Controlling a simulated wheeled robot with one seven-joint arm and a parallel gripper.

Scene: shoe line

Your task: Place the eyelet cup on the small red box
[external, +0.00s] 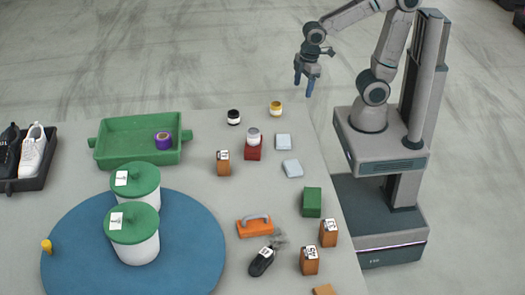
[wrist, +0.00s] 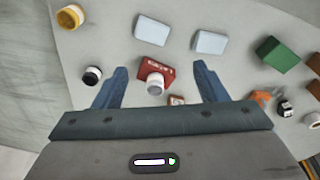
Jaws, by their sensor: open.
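The small red box (external: 253,153) stands on the table towards the far end, and it also shows in the wrist view (wrist: 150,70). A small white and grey cup (external: 253,134), which looks like the eyelet cup, appears upright on top of the box. In the wrist view this cup (wrist: 155,86) overlaps the box's lower edge. My gripper (external: 304,88) is open and empty, raised beyond the table's far right corner. In the wrist view the box and cup show between the fingers (wrist: 160,68), but at a distance, with nothing touching them.
A black-lidded jar (external: 233,117) and a yellow jar (external: 276,108) stand near the box. Two pale blue blocks (external: 283,142) lie to its right, an orange-brown labelled block (external: 223,163) to its left. A green tray (external: 105,155) with a purple roll is farther left.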

